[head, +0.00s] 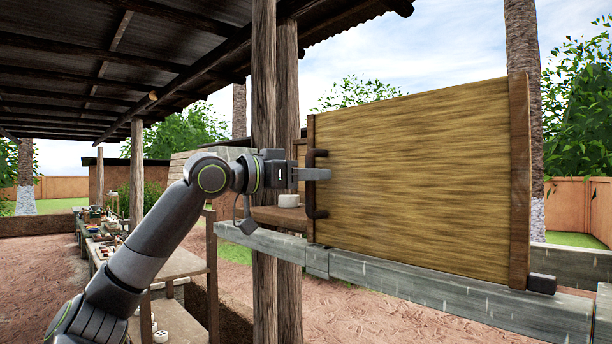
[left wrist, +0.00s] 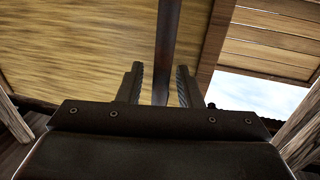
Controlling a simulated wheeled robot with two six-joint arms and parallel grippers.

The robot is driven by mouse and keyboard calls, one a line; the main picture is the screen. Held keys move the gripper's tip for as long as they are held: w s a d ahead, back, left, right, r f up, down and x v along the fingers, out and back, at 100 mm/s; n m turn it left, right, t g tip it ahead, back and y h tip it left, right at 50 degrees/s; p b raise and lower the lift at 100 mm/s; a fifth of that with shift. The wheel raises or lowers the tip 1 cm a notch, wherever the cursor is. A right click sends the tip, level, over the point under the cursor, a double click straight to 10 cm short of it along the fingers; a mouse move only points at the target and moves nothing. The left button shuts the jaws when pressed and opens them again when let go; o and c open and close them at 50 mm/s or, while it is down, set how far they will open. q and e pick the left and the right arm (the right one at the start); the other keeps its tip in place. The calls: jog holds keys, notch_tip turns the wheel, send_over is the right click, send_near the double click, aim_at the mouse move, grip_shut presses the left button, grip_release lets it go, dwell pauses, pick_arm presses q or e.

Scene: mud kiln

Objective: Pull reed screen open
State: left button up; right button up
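The reed screen (head: 430,170) is a straw-coloured panel with wooden edge posts, standing on a grey rail at the right of the head view. It also fills the upper left of the left wrist view (left wrist: 80,45). A dark upright bar handle (head: 311,203) is fixed at its left edge. My left gripper (head: 323,174) is at the handle's middle. In the left wrist view its fingers (left wrist: 159,70) stand apart on either side of the handle bar (left wrist: 168,30). My right gripper is not in view.
A grey rail ledge (head: 440,293) runs under the screen, with a small dark block (head: 541,284) at its right end. A wooden post (head: 264,120) stands just behind my left wrist. A shelf with a white cup (head: 288,200) is behind the handle. Tables stand at left.

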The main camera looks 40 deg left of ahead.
pick_arm(q)
jog(key=shift+s+a+f+b, duration=0.2)
jog(key=shift+s+b, duration=0.1)
jog(key=shift+b, duration=0.15)
jog(key=b+v, duration=1)
jog(key=v, duration=0.6)
jog(key=shift+s+r, duration=0.25)
jog(key=shift+s, duration=0.1)
